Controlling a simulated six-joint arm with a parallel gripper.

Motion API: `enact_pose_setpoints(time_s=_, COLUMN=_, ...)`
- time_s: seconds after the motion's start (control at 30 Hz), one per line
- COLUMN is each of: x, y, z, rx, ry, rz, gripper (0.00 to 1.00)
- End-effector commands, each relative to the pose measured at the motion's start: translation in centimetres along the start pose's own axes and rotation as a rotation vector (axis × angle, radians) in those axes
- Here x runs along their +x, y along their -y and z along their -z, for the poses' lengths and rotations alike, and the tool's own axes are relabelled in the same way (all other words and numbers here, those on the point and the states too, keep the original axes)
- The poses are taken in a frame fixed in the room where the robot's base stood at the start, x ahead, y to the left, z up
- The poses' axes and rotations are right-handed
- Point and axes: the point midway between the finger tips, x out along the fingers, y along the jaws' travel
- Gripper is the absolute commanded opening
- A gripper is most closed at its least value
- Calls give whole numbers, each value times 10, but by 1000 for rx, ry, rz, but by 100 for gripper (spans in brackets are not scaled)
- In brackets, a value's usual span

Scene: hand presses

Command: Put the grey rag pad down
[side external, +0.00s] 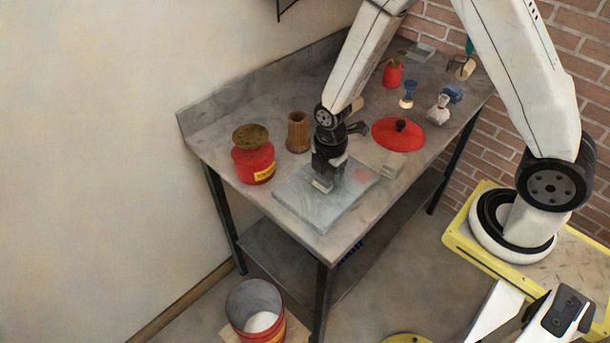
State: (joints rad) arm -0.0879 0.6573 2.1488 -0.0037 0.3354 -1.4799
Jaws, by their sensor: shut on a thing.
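My gripper (326,177) points down over the grey slab (300,205) near the front of the metal table. It is shut on a small pale grey piece, which I take to be the grey rag pad (321,186). The pad is at or just above the slab's surface; I cannot tell whether it touches. My fingers hide part of it.
A red pot with a brown top (253,160) and a brown cylinder (298,132) stand left of my gripper. A red lid with a black knob (398,134) lies to the right. Smaller items, including a red can (393,74), stand farther back. A bucket (256,311) is on the floor.

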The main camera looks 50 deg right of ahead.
Motion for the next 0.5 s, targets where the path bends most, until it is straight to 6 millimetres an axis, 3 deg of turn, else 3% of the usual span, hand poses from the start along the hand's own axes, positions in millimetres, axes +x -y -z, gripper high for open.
enact_pose_setpoints(time_s=0.33, x=3, y=0, z=0, rx=0, ry=0, rz=0, gripper=12)
enact_pose_setpoints(time_s=0.37, x=3, y=0, z=0, rx=0, ry=0, rz=0, gripper=76)
enact_pose_setpoints(time_s=0.43, x=3, y=0, z=0, rx=0, ry=0, rz=0, gripper=98)
enact_pose_setpoints(time_s=0.5, x=3, y=0, z=0, rx=0, ry=0, rz=0, gripper=100)
